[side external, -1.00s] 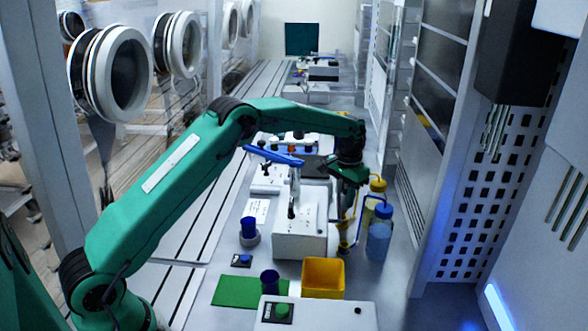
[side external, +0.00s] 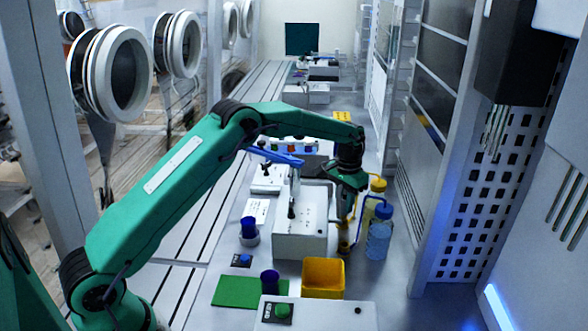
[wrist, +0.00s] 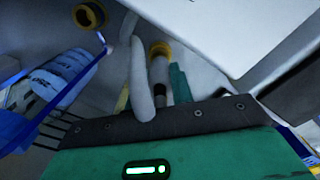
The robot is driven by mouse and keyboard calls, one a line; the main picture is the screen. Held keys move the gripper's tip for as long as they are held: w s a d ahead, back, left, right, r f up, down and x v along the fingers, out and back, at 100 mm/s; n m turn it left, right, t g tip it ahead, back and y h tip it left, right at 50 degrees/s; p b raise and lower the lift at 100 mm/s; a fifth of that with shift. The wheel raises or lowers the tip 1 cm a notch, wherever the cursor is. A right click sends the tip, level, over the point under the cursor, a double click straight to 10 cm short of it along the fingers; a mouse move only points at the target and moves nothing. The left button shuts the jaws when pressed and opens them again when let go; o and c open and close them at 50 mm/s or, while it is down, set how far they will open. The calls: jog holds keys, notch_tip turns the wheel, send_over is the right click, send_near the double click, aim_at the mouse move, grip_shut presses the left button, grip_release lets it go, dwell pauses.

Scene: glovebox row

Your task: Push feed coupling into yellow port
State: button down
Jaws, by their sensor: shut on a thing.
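My gripper (side external: 345,188) points down beside the right end of the white box (side external: 300,235). In the wrist view its fingers (wrist: 160,85) are closed around a slim pale cylinder with a yellow collar, which I take to be the feed coupling (wrist: 160,68). A yellow ring with a dark centre (wrist: 90,15), apparently the yellow port, shows at the top left of the wrist view, apart from the coupling. In the side view a small yellow fitting (side external: 344,248) sits low below my gripper. I cannot tell there whether the coupling touches it.
Blue-capped bottles (side external: 379,240) and a yellow-topped bottle (side external: 377,186) stand close right of my gripper. A blue lever (side external: 275,155) rises left of my gripper.

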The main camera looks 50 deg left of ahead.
jog(key=shift+f, duration=0.45)
jog(key=c, duration=1.1)
grip_release()
jog(key=shift+c, duration=0.2)
notch_tip(320, 180, up, 7)
jog(key=shift+r, duration=0.4)
